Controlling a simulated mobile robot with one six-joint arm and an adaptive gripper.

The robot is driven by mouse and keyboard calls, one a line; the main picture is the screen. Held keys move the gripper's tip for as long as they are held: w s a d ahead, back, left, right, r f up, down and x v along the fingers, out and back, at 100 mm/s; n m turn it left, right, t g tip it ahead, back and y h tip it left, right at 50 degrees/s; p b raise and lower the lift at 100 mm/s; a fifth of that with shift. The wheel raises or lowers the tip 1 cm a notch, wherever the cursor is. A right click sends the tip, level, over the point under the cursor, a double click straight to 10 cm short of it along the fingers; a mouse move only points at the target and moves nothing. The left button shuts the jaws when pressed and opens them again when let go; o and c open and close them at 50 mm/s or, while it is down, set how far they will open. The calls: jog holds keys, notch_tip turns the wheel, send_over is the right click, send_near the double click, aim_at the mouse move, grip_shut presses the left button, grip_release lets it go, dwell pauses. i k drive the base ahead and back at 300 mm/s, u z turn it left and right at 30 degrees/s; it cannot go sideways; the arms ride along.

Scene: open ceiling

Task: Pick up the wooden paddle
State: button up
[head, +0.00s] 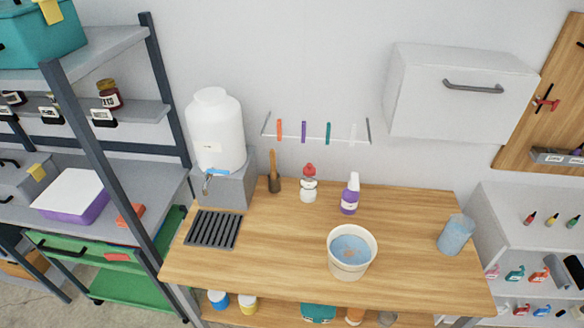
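A slim brown wooden-looking item (273,163) stands upright at the back of the wooden table, just right of the grey block under the white water jug. Its lower end is wider and darker; I cannot tell whether that is part of it or a small cup around it. It is the only paddle-like thing I can make out. My gripper is not in view.
The wooden table (290,264) also holds a black slatted rack (212,230), a red-topped bottle (308,185), a purple spray bottle (350,194), a white bucket (352,270) and a bluish cylinder (456,235). A rail with colored clips (303,132) hangs above. The table's front left is clear.

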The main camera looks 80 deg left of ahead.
aim_at(273, 173)
jog(key=z, duration=0.6)
jog(key=k, duration=2.15)
jog(key=u, duration=1.25)
